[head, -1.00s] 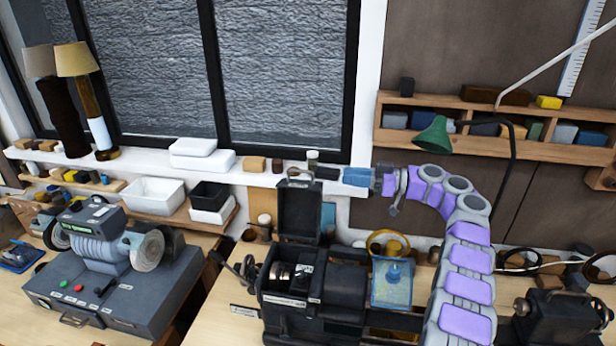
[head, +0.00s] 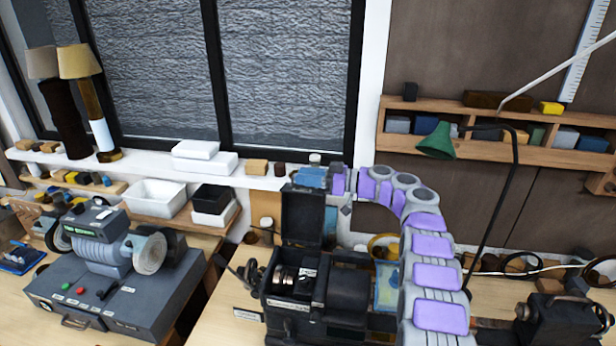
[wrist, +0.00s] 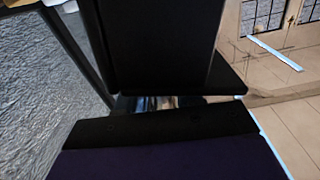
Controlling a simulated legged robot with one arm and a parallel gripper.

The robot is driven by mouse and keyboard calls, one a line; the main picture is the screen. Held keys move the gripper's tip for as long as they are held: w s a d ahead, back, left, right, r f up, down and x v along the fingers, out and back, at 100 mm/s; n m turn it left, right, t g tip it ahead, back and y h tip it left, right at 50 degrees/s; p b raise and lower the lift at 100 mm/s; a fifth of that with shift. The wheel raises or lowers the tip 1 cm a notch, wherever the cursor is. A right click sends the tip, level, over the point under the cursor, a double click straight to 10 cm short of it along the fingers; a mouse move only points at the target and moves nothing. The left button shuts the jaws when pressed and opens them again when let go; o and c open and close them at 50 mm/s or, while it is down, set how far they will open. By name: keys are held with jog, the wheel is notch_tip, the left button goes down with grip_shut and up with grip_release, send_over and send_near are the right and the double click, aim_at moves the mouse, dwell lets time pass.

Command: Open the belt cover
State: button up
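The belt cover (head: 302,218) is a dark panel standing upright at the back of the black lathe-like machine (head: 345,290). The compartment below it is uncovered, with a silvery stepped pulley (head: 285,277) inside. My gripper (head: 309,178) is at the top edge of the cover, with the arm reaching in from the right. I cannot tell whether it touches the cover, and its fingers are too small to read. The wrist view is mostly filled by large dark surfaces, with a small shiny strip between them.
A grey bench grinder (head: 105,260) stands on the left. A windowsill (head: 255,180) with white boxes runs behind my gripper. A green lamp (head: 437,142) hangs at the right near the wall shelf. Bare table shows left of the machine.

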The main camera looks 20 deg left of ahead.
jog(key=shift+a, duration=0.15)
jog(key=shift+c, duration=0.7)
jog(key=shift+s+r, duration=0.1)
grip_shut()
jog(key=shift+d, duration=0.2)
jog(key=shift+f+b, duration=0.25)
jog(key=shift+b, duration=0.8)
